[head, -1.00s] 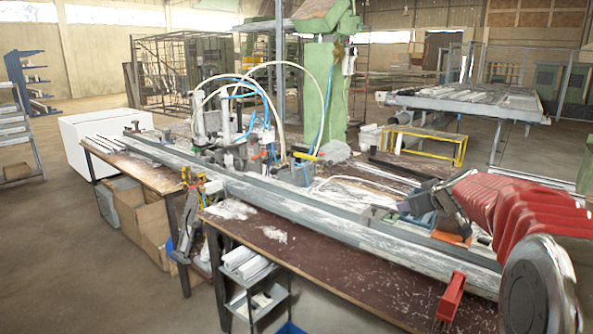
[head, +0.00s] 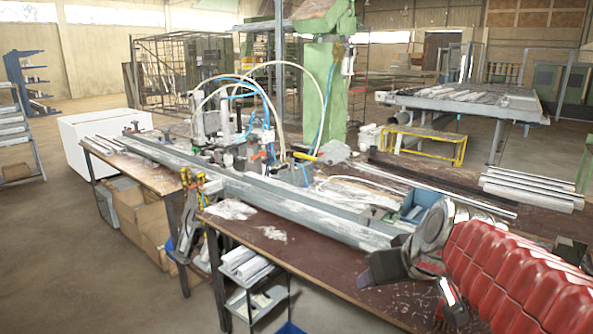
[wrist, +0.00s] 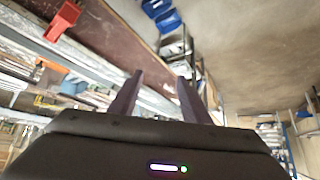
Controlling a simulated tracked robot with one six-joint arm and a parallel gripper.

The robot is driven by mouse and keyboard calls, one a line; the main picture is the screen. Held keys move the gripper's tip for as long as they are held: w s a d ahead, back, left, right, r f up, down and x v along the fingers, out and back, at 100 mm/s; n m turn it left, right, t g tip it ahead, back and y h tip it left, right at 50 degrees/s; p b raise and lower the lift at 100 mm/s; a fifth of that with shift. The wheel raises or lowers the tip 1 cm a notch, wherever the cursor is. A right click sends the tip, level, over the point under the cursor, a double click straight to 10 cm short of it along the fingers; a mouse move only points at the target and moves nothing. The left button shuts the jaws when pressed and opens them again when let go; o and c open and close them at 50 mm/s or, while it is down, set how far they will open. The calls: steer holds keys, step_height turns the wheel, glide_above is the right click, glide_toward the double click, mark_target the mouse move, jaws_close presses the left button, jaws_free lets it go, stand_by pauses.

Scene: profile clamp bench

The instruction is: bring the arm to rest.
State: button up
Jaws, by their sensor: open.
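My gripper (head: 372,274) hangs over the near edge of the brown workbench (head: 330,262), in front of the long grey rail (head: 300,213). In the wrist view its two dark fingers (wrist: 159,78) stand apart with nothing held between them. My red-sleeved arm fills the lower right of the head view and hides that end of the bench. The fingertips are hard to make out in the head view.
A red block-like part (wrist: 62,20) shows on the bench in the wrist view. A blue bin (head: 424,198) stands behind the rail. Pale profiles (head: 530,188) lie at the bench's right. Below the bench is a small shelf rack (head: 255,290). Floor at the left is open.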

steer(key=s+f+m+g, duration=0.1)
steer(key=s+f, duration=0.3)
steer(key=s, duration=0.4)
steer(key=s+f+m+g+h, duration=0.1)
steer(key=s+f, duration=0.2)
steer(key=s, duration=0.6)
steer(key=shift+a+f+h, duration=0.2)
steer(key=shift+f+h, duration=0.1)
steer(key=shift+f, duration=0.05)
